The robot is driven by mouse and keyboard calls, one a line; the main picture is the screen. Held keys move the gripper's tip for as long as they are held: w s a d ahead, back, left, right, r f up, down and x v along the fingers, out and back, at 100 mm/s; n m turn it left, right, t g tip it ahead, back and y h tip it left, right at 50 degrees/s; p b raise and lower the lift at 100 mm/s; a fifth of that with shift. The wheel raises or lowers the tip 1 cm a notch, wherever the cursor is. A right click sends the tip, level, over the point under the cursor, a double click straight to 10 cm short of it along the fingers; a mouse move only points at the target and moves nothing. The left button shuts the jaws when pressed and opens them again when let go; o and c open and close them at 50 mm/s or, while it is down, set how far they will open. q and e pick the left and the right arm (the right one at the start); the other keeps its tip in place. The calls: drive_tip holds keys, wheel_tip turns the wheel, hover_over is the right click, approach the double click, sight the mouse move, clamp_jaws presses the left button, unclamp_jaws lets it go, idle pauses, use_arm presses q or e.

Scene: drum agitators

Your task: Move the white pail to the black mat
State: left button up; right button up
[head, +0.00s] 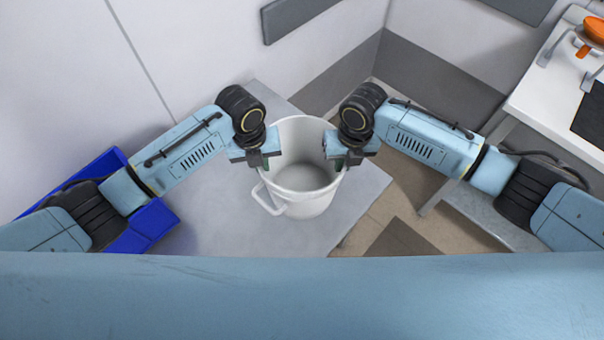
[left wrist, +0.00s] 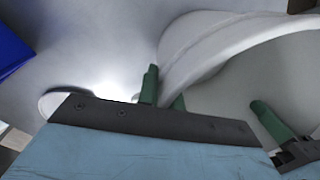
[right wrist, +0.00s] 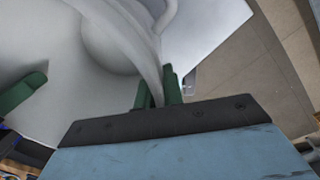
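The white pail (head: 306,200) is upright, open at the top and empty, over the grey table in front of me; I cannot tell whether its base touches the table. Its handle hangs at the front left. My left gripper (head: 261,163) is shut on the pail's left rim, with green fingers either side of the wall in the left wrist view (left wrist: 164,92). My right gripper (head: 345,160) is shut on the right rim in the same way, as the right wrist view shows (right wrist: 158,92). The black mat (head: 591,115) lies on a white table at the far right, partly cut off.
The grey table (head: 225,215) is otherwise clear. A blue crate (head: 150,225) stands to the left, partly behind my left arm. The white table (head: 545,95) carries an orange object (head: 594,30) near its back. A floor gap separates the tables. A wall stands behind.

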use_arm(q)
clamp_jaws()
use_arm(e)
clamp_jaws()
use_arm(q)
drive_tip(key=shift+r, duration=0.2)
use_arm(e)
drive_tip(key=shift+r, duration=0.15)
